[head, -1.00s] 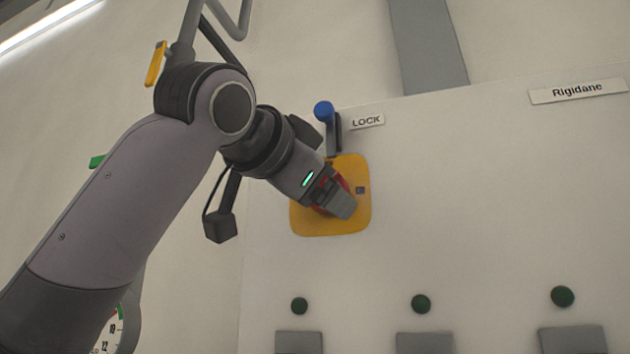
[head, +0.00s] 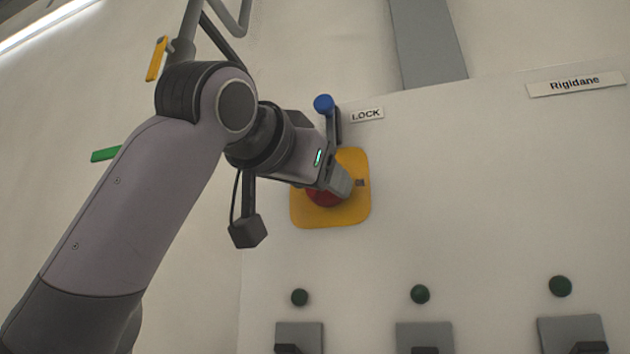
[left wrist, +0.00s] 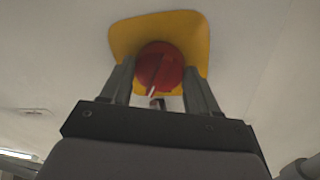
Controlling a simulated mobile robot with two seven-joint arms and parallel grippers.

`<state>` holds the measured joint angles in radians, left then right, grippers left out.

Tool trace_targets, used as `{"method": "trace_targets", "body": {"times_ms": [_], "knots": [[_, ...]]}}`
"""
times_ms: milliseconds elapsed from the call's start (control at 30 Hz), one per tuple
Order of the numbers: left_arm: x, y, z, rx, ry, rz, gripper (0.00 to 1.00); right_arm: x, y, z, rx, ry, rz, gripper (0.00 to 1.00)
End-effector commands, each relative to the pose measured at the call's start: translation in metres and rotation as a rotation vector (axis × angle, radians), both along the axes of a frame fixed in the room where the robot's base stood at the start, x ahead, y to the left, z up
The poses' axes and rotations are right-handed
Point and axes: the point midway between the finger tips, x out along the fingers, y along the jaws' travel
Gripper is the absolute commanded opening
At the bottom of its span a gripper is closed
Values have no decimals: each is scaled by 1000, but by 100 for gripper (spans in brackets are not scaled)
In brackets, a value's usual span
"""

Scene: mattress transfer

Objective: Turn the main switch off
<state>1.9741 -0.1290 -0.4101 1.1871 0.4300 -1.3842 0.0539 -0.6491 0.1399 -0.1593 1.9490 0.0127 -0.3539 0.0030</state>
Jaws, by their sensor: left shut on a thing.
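The main switch is a red round knob (head: 322,198) on a yellow plate (head: 356,210) fixed to the white panel. My left gripper (head: 338,183) is at the knob, and its fingers cover part of it. In the left wrist view the red knob (left wrist: 162,62) stands in front of the yellow plate (left wrist: 188,27). There the two fingers of my left gripper (left wrist: 157,78) are on either side of the knob, shut on it. A white pointer mark shows on the knob. My right gripper is in neither view.
A blue-knobbed lever (head: 324,104) stands just above the yellow plate, beside a LOCK label (head: 367,115). Several green round buttons (head: 420,294) and dark handles on grey plates (head: 424,336) sit lower on the panel.

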Motion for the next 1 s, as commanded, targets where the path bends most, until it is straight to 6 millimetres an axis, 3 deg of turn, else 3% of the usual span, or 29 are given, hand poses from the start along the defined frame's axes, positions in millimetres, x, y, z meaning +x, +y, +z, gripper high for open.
{"method": "trace_targets", "body": {"times_ms": [500, 1000], "knots": [[-1, -2, -1, -414, 132, -3, 30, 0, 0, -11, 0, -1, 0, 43], [-2, -2, 0, -566, 179, -1, 30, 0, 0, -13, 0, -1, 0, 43]]}}
